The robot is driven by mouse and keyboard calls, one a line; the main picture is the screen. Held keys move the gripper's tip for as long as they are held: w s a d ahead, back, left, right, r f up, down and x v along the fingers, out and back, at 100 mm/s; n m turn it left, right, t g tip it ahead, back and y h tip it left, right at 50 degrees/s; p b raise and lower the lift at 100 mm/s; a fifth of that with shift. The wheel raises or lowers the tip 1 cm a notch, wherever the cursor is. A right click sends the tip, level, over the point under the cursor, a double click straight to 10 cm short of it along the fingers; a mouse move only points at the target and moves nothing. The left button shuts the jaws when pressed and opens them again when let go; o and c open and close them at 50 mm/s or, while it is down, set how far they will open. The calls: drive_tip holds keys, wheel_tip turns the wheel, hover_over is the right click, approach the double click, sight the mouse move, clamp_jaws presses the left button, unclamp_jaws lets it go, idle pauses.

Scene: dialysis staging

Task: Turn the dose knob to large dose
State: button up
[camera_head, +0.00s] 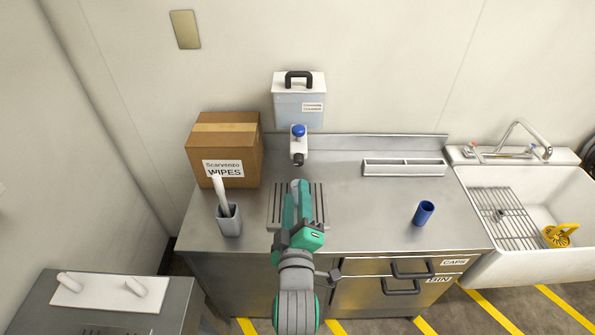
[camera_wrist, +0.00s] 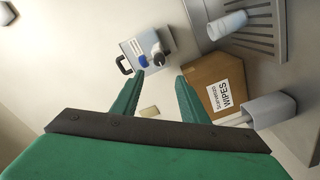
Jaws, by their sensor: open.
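The dispenser (camera_head: 299,103) is a white and pale blue box with a black handle, mounted on the back wall above the counter. Its blue dose knob (camera_head: 299,131) sits on the white front part, above a dark spout. In the wrist view the knob (camera_wrist: 143,62) shows near the dispenser (camera_wrist: 133,47), beyond my fingertips. My gripper (camera_head: 298,193) is open and empty, in front of and below the knob in the head view, apart from it. The wrist view also shows my gripper (camera_wrist: 160,79) with its green fingers spread. The knob's setting marks are too small to read.
A pale cup (camera_wrist: 228,25) stands on the slatted tray (camera_head: 320,208), partly hidden by my gripper. A WIPES box (camera_head: 224,150) and a grey holder (camera_head: 229,222) are at left. A blue cup (camera_head: 423,213) stands at right, before a sink (camera_head: 540,270).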

sight(298, 164)
drive_tip(key=w, duration=1)
drive_tip(key=shift+w+d, duration=0.2)
drive_tip(key=shift+w, duration=0.15)
clamp_jaws()
